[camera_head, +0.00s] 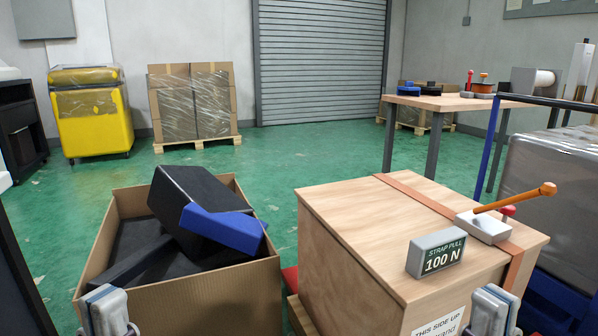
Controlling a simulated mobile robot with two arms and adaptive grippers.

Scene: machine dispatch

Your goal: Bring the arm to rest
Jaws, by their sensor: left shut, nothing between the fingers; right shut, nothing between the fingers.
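My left gripper (105,312) is at the lower left edge of the picture, in front of the open cardboard box. It looks shut and nothing shows in it. My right gripper (491,310) is at the bottom right, in front of the wooden crate. It also looks shut and empty. Only the upper parts of both grippers show; the arms behind them are out of the picture.
An open cardboard box (205,305) holds black foam pieces and a blue block (222,229). A wooden crate (360,215) carries an orange strap, a tensioner with an orange lever (515,198) and a "100 N" display (436,253).

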